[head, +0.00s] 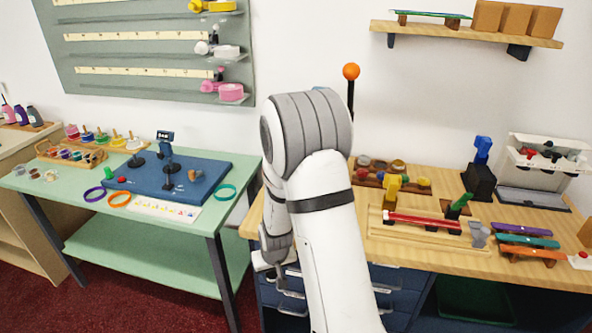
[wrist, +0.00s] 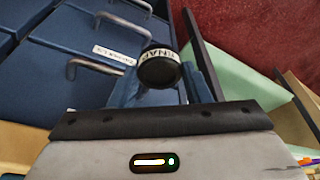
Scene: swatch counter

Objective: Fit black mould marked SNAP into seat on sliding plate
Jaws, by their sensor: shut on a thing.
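My gripper (wrist: 165,85) is shut on a short black round mould (wrist: 158,72), seen end-on in the wrist view. A white label with dark letters wraps its far rim, only partly readable. A blue-grey finger shows on each side of it. In the head view my gripper (head: 284,282) hangs low before the blue drawers, below the wooden bench top, partly hidden by my arm; the mould cannot be made out there. I cannot tell for certain which part is the sliding plate; a wooden jig (head: 400,232) with a red strip, yellow block and green handle lies on the bench.
Blue drawers (wrist: 60,68) with metal handles are close to the gripper. A black press-like stand (head: 480,183) and a white-framed rack (head: 545,160) stand on the wooden bench (head: 345,240). Coloured strips (head: 527,241) lie at right.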

